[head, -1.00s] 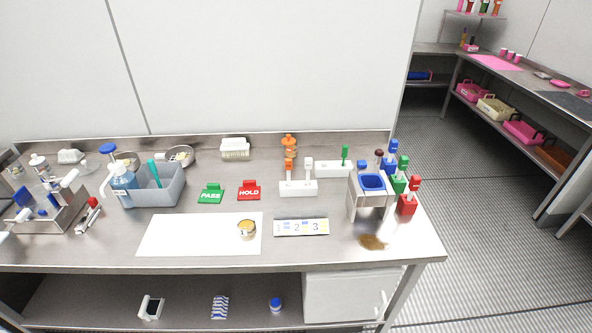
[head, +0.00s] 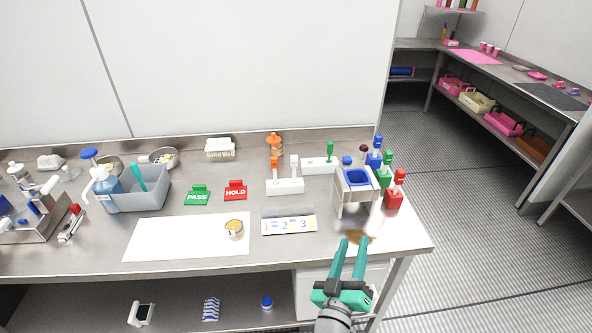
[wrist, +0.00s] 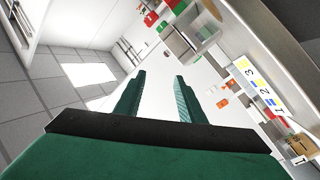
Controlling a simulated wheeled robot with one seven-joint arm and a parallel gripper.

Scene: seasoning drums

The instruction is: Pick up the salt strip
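I cannot tell for sure which thing is the salt strip. A flat strip marked 1, 2, 3 (head: 289,225) lies on the bench right of the white mat. It also shows in the wrist view (wrist: 257,87). A blue-and-white striped pack (head: 211,309) lies on the lower shelf. My gripper (head: 353,243) has two teal fingers, apart and empty, at the bench's front edge, right of the numbered strip and in front of the metal stand. In the wrist view the open fingers (wrist: 157,85) show nothing between them.
The metal stand with a blue tray (head: 357,177) stands near the right end, with red, green and blue containers beside it. A brown patch (head: 362,239) lies behind my fingers. The white mat (head: 170,238) carries a small tin (head: 234,230). A blue-capped jar (head: 267,304) is on the shelf.

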